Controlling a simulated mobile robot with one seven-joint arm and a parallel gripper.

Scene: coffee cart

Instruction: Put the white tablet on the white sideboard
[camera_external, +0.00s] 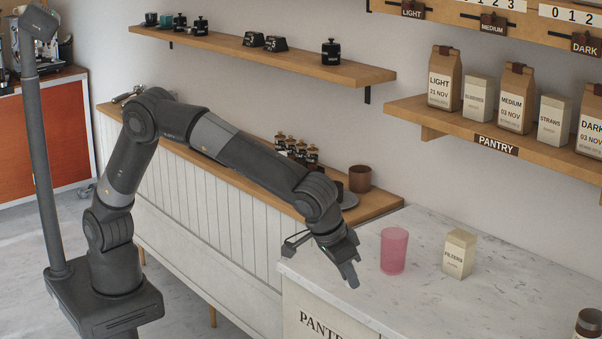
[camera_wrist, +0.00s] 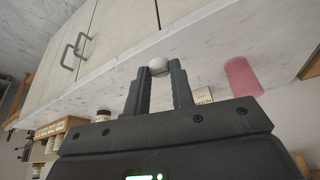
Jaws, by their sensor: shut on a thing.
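My gripper (camera_external: 350,278) is over the front left part of the marble pantry counter (camera_external: 330,257). It also shows in the wrist view (camera_wrist: 160,78), with its fingers shut on a small, rounded white tablet (camera_wrist: 158,65) at the tips. In the external view I cannot make out the tablet clearly. The white sideboard (camera_external: 205,215) has a white panelled front and a wooden top (camera_external: 375,205). It stands left of the counter, against the wall and behind my arm. I cannot tell the exact gap between tablet and counter.
A pink cup (camera_external: 394,251) and a filters box (camera_external: 458,254) stand right of my gripper on the counter. On the sideboard are a brown pot (camera_external: 360,178) and several small bottles (camera_external: 297,149). Wall shelves (camera_external: 270,57) hang above.

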